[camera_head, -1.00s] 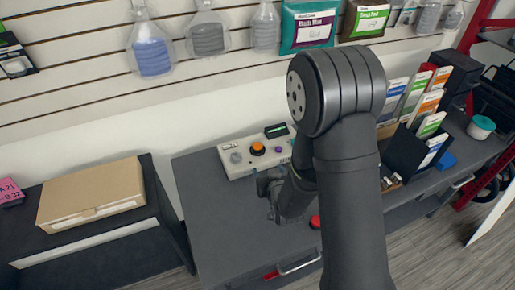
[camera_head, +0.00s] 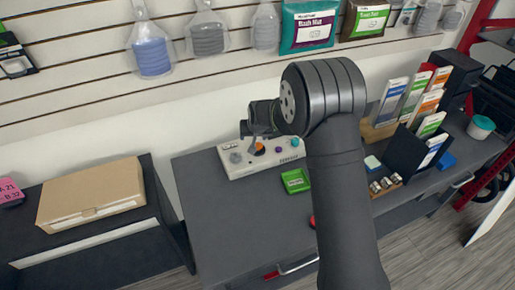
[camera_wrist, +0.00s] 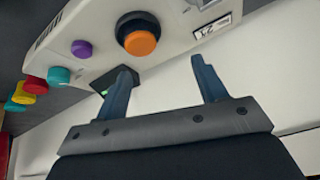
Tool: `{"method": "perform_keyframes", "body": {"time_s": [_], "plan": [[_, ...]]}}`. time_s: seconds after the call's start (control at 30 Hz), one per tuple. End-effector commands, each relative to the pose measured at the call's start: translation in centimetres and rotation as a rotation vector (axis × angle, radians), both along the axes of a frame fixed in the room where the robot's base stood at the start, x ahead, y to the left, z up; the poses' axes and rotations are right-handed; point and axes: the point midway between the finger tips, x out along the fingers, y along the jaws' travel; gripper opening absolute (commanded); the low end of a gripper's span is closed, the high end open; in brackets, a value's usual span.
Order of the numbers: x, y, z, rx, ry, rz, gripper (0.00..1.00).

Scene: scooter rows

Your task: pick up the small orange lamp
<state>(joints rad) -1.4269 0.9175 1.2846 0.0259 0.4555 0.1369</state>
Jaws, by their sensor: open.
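The small orange lamp (camera_head: 259,150) is a round orange dome in a black collar on a pale control box (camera_head: 240,171). In the head view my gripper partly covers it. In the wrist view the lamp (camera_wrist: 140,43) shows whole, just beyond and left of the middle of my fingers. My gripper (camera_wrist: 162,72) is open, with two blue-grey fingers apart and nothing between them. In the head view my gripper (camera_head: 250,144) hangs over the box, close to the lamp; I cannot tell the exact height. The lamp is not between the fingers.
A purple knob (camera_wrist: 81,48), a teal knob (camera_wrist: 58,76) and a red one (camera_wrist: 35,85) lie left of the lamp. Leaflet holders (camera_head: 421,144) stand right. The left front of the grey bench (camera_head: 220,225) is clear.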

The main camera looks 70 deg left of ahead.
Motion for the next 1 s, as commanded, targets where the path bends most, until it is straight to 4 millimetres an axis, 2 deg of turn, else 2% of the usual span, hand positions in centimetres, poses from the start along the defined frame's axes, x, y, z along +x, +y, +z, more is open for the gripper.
{"method": "perform_keyframes", "body": {"time_s": [0.03,0.23,0.4,0.6,0.77,1.0], "plan": [[0.2,0.8,1.0,-0.036,0.008,-0.006,0.65],[0.6,1.9,4.9,-0.214,0.043,-0.035,0.65],[0.8,1.7,8.8,-0.354,0.064,-0.063,0.65],[0.9,1.0,11.8,-0.454,0.077,-0.085,0.65],[0.9,0.8,11.7,-0.480,0.080,-0.090,0.65],[1.0,0.7,6.9,-0.483,0.080,-0.090,0.65]]}}
